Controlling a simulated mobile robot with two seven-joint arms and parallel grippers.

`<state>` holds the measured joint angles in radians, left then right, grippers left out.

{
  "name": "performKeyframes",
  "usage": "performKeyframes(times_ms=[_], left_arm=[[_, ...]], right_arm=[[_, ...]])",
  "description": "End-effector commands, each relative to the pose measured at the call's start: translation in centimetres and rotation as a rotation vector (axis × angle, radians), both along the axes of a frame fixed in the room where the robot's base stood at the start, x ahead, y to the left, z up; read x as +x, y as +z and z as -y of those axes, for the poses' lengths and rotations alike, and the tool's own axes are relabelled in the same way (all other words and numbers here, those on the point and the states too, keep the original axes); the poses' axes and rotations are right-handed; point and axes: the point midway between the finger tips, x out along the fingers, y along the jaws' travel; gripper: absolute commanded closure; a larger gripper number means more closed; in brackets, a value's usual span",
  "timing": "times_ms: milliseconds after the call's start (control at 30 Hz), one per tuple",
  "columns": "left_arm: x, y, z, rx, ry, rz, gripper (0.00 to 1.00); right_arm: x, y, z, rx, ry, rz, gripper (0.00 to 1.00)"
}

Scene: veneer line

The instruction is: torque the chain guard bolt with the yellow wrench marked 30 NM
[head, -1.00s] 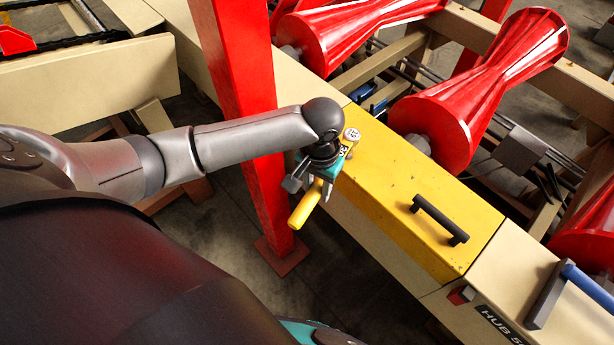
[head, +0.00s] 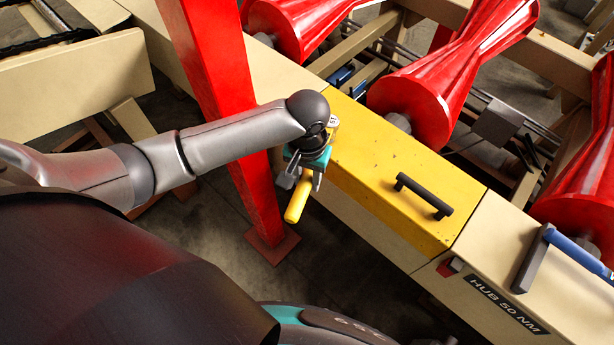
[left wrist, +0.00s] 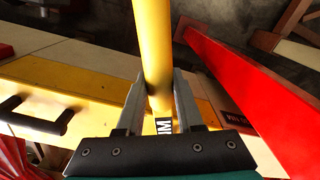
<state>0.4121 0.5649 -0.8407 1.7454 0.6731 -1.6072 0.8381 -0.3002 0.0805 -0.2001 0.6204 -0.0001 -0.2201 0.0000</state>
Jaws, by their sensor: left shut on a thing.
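My left gripper (head: 303,178) is shut on the yellow wrench (head: 297,202) beside the near left end of the yellow chain guard (head: 385,160). The wrench handle sticks out below the jaws toward the floor. In the left wrist view the yellow handle (left wrist: 152,50) passes between the two fingers (left wrist: 160,95), and a label ending in "M" shows at its base. A small round pale end piece (head: 333,121) with dark marks shows just past the gripper, partly covered. The chain guard bolt and the wrench's contact with it are hidden behind my gripper.
A red post (head: 230,120) stands close behind my left forearm. The guard has a black handle (head: 424,196). A blue-handled tool (head: 580,255) lies on the beige beam by the "HUB 50 NM" label (head: 505,304). Red rollers (head: 430,100) lie behind. Open floor shows in front.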

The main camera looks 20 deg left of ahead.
Motion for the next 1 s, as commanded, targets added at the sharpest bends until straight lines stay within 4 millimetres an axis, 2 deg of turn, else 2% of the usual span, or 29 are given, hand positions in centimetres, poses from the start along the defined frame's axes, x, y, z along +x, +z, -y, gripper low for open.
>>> performKeyframes(times_ms=[733, 1000], left_arm=[[0.1, -1.7, 0.0, -0.001, 0.000, 0.002, 1.00], [0.1, -1.6, -0.1, -0.001, -0.006, 0.003, 1.00]], right_arm=[[0.0, -0.7, 0.0, 0.000, -0.001, 0.000, 1.00], [0.0, -0.5, 0.0, 0.000, -0.001, 0.000, 1.00]])
